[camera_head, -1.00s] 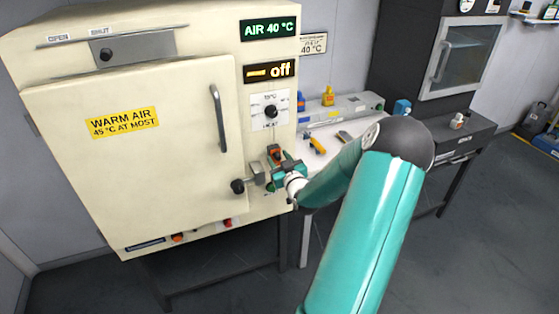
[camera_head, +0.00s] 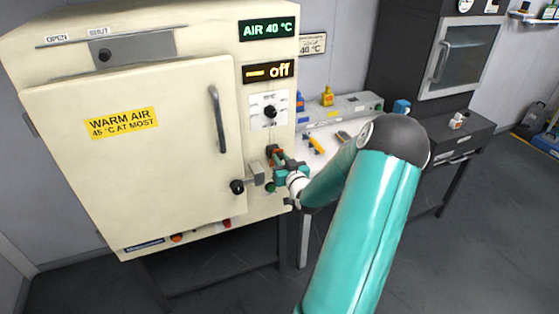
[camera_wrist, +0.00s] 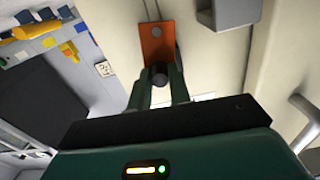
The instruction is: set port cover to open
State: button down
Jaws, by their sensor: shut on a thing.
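A small orange plate (camera_wrist: 155,38) with a black knob (camera_wrist: 159,72), which looks like the port cover, lies against the cream cabinet face in the wrist view. A thin loop or wire shows above it. My gripper (camera_wrist: 160,78) has its two green fingers closed on the knob. In the head view, the orange plate (camera_head: 273,151) shows on the cabinet's right part, below the dial, with my gripper (camera_head: 277,160) at it. What lies behind the plate is hidden.
The cream cabinet (camera_head: 180,190) has a closed door with a handle (camera_head: 217,118). A grey latch (camera_head: 255,172) and black knob (camera_head: 237,186) sit left of my gripper. A slider plate (camera_head: 133,49) marked OPEN and SHUT is at the top. A bench (camera_head: 330,130) stands to the right.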

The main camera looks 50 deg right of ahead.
jog(key=shift+s+d+f+m, duration=0.3)
jog(key=shift+d+f+m, duration=0.35)
jog(key=shift+m, duration=1.95)
jog(key=shift+s+d+f+m, duration=0.4)
jog(key=shift+f+m, duration=0.5)
jog(key=shift+m, duration=1.7)
jog(key=shift+s+d+f+m, duration=0.25)
jog(key=shift+d+f+m, duration=0.4)
jog(key=shift+m, duration=1.95)
jog(key=shift+a+f, duration=0.15)
jog(key=shift+a, duration=0.05)
jog(key=c, duration=1.3)
grip_release()
jog(key=v, duration=1.3)
jog(key=shift+s+a, duration=0.15)
jog(key=shift+s, duration=0.2)
